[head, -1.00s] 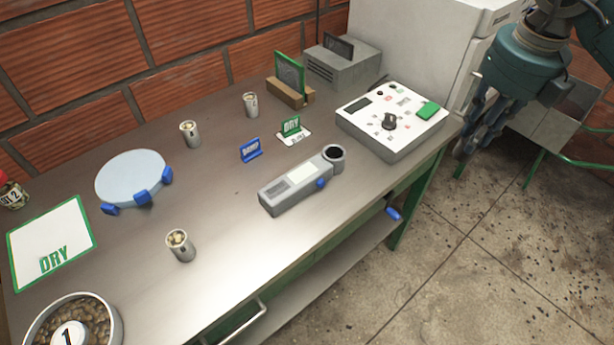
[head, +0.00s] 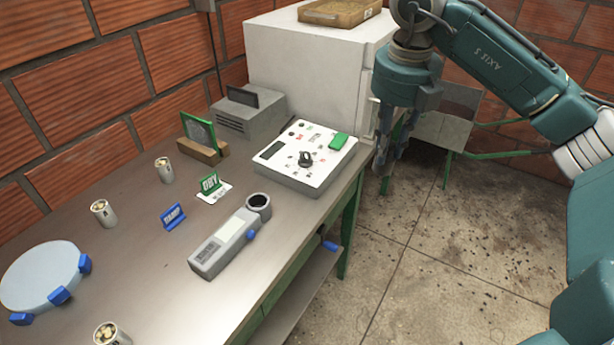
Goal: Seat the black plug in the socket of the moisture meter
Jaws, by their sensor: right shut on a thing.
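My right gripper (head: 391,150) points down just beyond the table's right edge, to the right of the white-topped panel box. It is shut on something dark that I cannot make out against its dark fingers. I cannot pick out the black plug anywhere else. The panel box (head: 285,178) has a display, a black knob (head: 306,158) and a green block. A grey handheld device (head: 222,245) with a screen and a round dark-mouthed cup (head: 258,205) lies in front of it. I cannot tell which is the moisture meter, and no socket is clear. My left gripper is out of view.
A grey vented box (head: 245,118) and a white cabinet (head: 300,70) stand behind. Small cups (head: 103,213), a green DRY sign (head: 210,183), a blue sign (head: 173,217) and a round pale plate (head: 40,275) occupy the table's left. Floor right of the table is open.

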